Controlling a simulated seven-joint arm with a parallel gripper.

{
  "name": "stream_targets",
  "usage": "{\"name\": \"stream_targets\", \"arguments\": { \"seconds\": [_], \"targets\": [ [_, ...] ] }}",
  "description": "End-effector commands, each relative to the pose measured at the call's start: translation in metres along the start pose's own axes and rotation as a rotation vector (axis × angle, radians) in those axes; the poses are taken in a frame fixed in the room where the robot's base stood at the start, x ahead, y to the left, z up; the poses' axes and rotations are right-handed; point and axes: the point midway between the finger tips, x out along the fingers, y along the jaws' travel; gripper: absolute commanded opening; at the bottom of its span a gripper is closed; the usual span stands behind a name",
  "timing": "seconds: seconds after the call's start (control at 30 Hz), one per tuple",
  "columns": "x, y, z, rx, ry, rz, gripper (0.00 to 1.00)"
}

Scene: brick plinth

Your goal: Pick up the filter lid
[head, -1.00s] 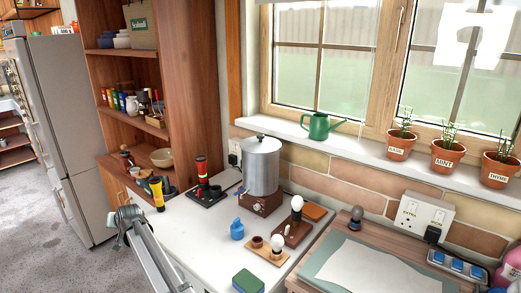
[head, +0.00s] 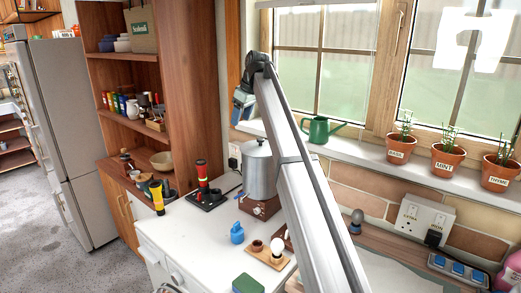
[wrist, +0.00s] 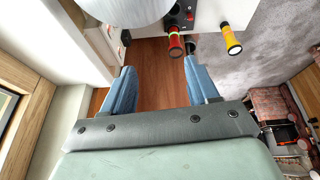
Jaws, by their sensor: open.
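The filter lid (head: 257,148) sits on top of the silver cylindrical filter (head: 259,178), with a small dark knob at its middle. My arm hides part of the filter's right side. My gripper (head: 240,112) is raised above the filter and slightly to its left in the head view, beside the shelf unit. In the wrist view its two blue fingers (wrist: 158,78) are spread apart with nothing between them. A rounded silver surface, which looks like the lid (wrist: 125,7), is cut off at the top of the wrist view, apart from the fingers.
A red and black torch (head: 202,174) stands on a dark base left of the filter, near a yellow torch (head: 158,198). A green watering can (head: 319,129) and potted herbs (head: 447,158) line the windowsill.

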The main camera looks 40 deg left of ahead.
Motion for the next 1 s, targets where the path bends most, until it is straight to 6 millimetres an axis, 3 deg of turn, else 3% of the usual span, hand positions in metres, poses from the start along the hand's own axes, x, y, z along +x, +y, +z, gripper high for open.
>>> {"name": "stream_targets", "arguments": {
  "seconds": [0.03, 0.2, 0.37, 0.57, 1.0],
  "targets": [
    [-0.024, 0.016, 0.014, -0.019, -0.026, -0.015, 0.59],
    [-0.073, 0.037, 0.051, -0.076, -0.090, -0.065, 0.59],
    [-0.087, 0.041, 0.064, -0.097, -0.111, -0.087, 0.59],
    [-0.071, 0.039, 0.067, -0.099, -0.113, -0.088, 0.59],
    [-0.007, 0.035, 0.075, -0.097, -0.112, -0.086, 0.59]
  ]
}}
